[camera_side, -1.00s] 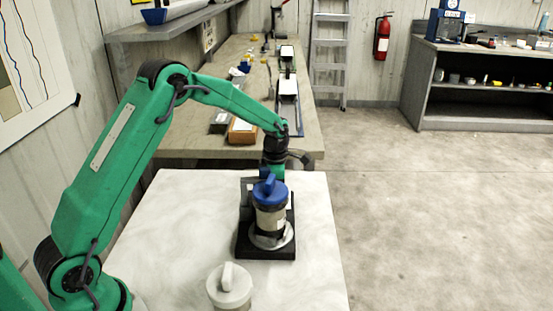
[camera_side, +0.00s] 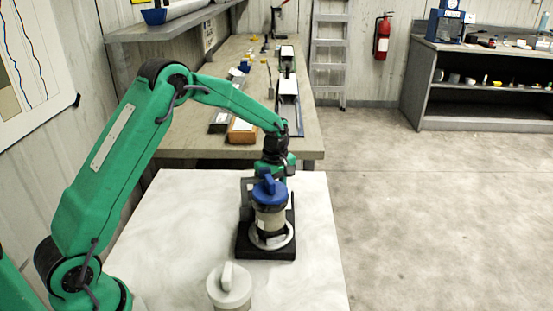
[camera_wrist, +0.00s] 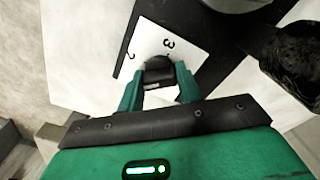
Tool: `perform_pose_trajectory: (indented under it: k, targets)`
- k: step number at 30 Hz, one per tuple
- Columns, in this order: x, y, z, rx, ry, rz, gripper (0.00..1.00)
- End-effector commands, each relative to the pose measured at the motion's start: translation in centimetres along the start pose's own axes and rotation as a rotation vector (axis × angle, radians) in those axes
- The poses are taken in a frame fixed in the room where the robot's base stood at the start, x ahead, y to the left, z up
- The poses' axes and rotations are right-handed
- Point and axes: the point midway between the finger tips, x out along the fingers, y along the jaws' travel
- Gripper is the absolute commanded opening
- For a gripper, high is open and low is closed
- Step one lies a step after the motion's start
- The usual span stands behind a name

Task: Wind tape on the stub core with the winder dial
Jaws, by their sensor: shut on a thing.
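The stub core (camera_side: 269,218), a pale cylinder with a blue handled cap (camera_side: 268,190), stands upright on a light round plate on the black winder base (camera_side: 265,251). My gripper (camera_side: 276,170) is just behind the cap in the side view, partly hidden by it. In the wrist view my gripper (camera_wrist: 160,84) has its green fingers shut on the dark knob of the winder dial (camera_wrist: 160,72). The knob stands on a white plate (camera_wrist: 172,40) marked with numbers; a 2 and a 3 show. A dark round thing (camera_wrist: 291,60) fills the right edge; I cannot tell what it is.
A pale pot with a handled lid (camera_side: 230,287) stands at the near edge of the white table (camera_side: 170,225). The table is clear left of the winder. A workbench (camera_side: 190,142) with an orange-brown box (camera_side: 242,131) lies behind.

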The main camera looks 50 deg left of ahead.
Motion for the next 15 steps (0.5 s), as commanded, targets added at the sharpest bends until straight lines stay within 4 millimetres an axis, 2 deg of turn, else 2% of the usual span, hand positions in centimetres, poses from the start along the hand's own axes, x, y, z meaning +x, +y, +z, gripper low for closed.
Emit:
perform_pose_trajectory:
  k: [6, 15]
  targets:
    - [-0.03, 0.04, 0.12, 0.162, 0.000, 0.001, 0.12]
    - [-0.03, 0.03, 0.13, 0.274, 0.000, 0.000, 0.12]
